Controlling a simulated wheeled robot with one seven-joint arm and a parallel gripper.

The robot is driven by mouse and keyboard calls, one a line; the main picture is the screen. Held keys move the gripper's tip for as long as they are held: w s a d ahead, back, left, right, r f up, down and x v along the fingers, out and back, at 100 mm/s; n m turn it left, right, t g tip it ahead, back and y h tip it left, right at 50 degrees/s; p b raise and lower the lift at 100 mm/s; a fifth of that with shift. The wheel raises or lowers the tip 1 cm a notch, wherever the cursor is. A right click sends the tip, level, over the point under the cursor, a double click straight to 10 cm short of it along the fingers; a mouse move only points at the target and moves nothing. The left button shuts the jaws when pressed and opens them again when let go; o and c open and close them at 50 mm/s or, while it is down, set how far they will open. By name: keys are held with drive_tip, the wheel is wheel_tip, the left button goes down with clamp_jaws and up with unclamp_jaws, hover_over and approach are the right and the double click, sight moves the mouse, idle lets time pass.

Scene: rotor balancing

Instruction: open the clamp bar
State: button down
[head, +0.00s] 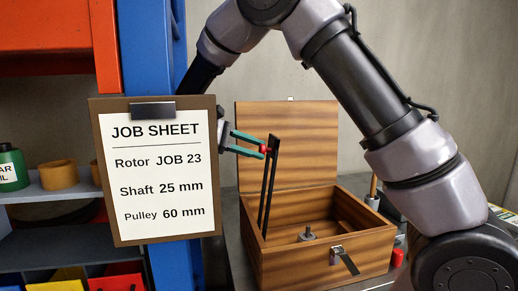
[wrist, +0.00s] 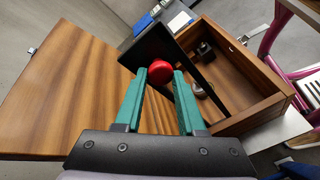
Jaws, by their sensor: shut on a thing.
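The black clamp bar (head: 267,188) stands raised and slightly tilted at the left side of the open wooden box (head: 325,262). Its red knob (head: 264,149) is near the bar's upper end. My gripper (head: 256,147) has teal fingers and is shut on the red knob. In the wrist view the knob (wrist: 161,71) sits between the fingertips, and the dark bar (wrist: 158,44) lies just behind it. The bar's lower end is hidden by the box's front wall.
The box's open lid (head: 290,125) stands behind the bar. A small metal part (head: 307,235) is inside the box, and a latch (head: 343,258) hangs at its front. A job sheet board (head: 155,222) stands at the left, in front of a blue post and shelves.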

drive_tip(key=shift+s+f, duration=0.35)
drive_tip(key=shift+f, duration=0.05)
drive_tip(key=c, duration=0.5)
unclamp_jaws()
drive_tip(key=shift+a, duration=0.1)
drive_tip(key=shift+w+r, duration=0.1)
drive_tip(key=shift+r, duration=0.4)
wheel_tip(320, 180, up, 9)
drive_tip(key=shift+r, duration=0.1)
